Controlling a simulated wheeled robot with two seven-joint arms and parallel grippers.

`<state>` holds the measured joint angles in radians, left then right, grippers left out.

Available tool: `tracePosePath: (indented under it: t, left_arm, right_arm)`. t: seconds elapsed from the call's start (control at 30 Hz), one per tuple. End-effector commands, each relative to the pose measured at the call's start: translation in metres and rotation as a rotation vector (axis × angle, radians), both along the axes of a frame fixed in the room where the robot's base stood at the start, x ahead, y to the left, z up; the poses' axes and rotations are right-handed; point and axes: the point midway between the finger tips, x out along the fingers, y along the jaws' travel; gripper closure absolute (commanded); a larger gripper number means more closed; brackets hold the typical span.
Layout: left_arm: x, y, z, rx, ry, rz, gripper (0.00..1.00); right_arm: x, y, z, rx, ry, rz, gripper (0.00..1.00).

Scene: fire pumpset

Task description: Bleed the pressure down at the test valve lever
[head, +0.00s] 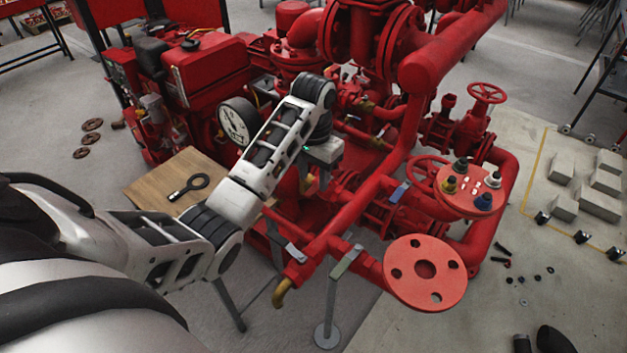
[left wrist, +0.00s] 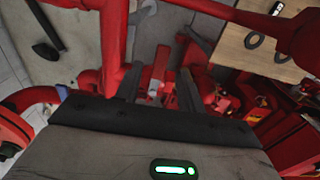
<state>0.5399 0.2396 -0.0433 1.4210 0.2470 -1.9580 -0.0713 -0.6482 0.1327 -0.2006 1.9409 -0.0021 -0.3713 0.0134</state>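A short grey lever (head: 295,252) sits on the red pipe above a brass spout (head: 280,292) in the head view. I cannot tell which is the test valve lever. My left gripper (head: 318,176) hangs over the red pipework, behind and above the short grey lever; its fingertips are hard to make out there. In the left wrist view its two dark fingers (left wrist: 158,88) are apart, with a red part (left wrist: 157,70) seen between or beyond them. My right gripper is not in view.
Red pipes and a large flange (head: 425,271) crowd the space around my left arm. A wooden board (head: 160,183) with a black ring-ended tool (head: 188,187) lies to the left. A round red plate (head: 470,195) holds several small knobs. Small loose parts lie on the floor at right.

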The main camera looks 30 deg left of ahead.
Motion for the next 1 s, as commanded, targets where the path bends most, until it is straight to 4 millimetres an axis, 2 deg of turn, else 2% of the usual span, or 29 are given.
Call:
tracePosePath:
  t: [0.2,0.5,0.53,0.67,0.87,1.0]
  left_arm:
    - [0.000,0.000,-0.020,0.001,0.000,0.000,0.61]
    - [0.001,0.000,-0.023,0.001,-0.002,0.000,0.61]
    - [0.001,0.000,-0.023,0.001,-0.003,0.000,0.64]
    - [0.001,0.000,-0.023,0.001,-0.002,0.000,1.00]
    - [0.003,-0.001,-0.024,0.000,-0.002,-0.006,1.00]
    - [0.024,-0.012,-0.028,-0.008,-0.004,-0.057,1.00]
  right_arm:
    - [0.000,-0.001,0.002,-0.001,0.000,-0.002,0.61]
    - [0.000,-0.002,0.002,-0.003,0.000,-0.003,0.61]
    - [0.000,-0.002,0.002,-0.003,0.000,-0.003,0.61]
    - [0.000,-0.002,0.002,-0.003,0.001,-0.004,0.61]
    - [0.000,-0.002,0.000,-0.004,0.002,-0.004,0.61]
    - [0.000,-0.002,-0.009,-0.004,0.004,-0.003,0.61]
